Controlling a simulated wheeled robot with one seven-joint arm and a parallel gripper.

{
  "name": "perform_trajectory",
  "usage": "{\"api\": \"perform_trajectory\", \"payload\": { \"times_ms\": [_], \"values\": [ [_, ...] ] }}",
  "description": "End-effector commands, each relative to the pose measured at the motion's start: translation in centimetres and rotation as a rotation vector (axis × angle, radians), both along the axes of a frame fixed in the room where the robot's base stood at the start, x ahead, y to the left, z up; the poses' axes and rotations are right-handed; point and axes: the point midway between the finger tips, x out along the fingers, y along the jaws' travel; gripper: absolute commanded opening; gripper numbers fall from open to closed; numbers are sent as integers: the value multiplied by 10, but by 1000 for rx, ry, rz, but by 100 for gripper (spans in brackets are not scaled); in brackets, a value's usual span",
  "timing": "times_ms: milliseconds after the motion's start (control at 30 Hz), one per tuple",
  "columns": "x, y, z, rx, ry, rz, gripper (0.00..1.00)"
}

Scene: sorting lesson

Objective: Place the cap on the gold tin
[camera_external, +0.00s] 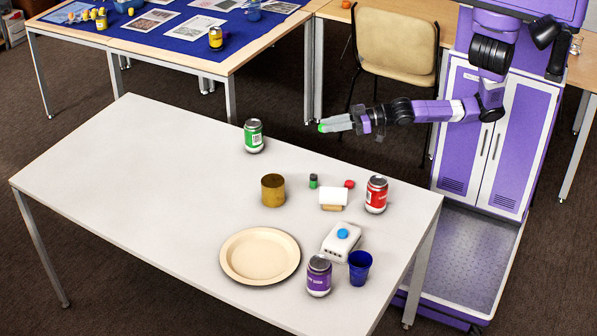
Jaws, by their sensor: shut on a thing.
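My gripper (326,125) is raised at the end of the outstretched arm, pointing left. In the picture it is above and to the right of the gold tin, clearly apart from it.
The table's left is clear.

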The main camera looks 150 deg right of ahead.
Motion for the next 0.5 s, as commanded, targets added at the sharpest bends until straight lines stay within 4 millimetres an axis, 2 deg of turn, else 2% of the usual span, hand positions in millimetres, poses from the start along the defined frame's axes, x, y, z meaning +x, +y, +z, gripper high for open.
{"api": "perform_trajectory", "payload": {
  "times_ms": [267, 500],
  "values": [
    [55, -10, 17, 0, -10, -80, 0],
    [101, -29, 51, -1, -10, -105, 0]
  ]
}}
